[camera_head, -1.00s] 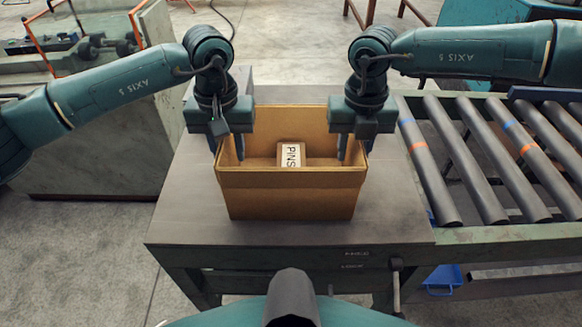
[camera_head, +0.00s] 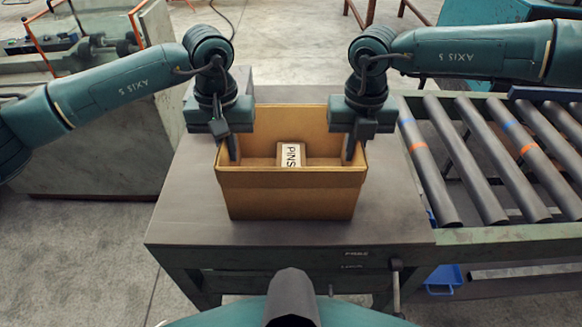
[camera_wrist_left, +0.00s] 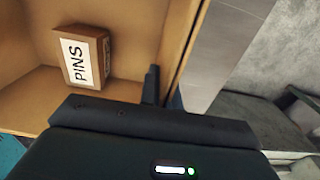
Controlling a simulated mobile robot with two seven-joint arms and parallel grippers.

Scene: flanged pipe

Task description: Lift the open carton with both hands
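The open carton (camera_head: 291,196) is a brown box standing upright on the table, its open top facing up. Inside it is a small box labelled PINS (camera_head: 290,155), also in the left wrist view (camera_wrist_left: 88,57). My left gripper (camera_head: 227,148) is at the carton's left wall, one finger inside and the other outside, shut on that wall. The left wrist view shows the wall (camera_wrist_left: 186,32) between its fingers. My right gripper (camera_head: 356,148) straddles the right wall, with its inner finger close to it; its outer finger is mostly hidden.
The carton rests on a grey table (camera_head: 190,215) with bare top around it. A roller conveyor (camera_head: 480,160) adjoins on the right. A blue bin (camera_head: 443,279) sits low at the right. A grey machine block (camera_head: 100,140) stands at the left.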

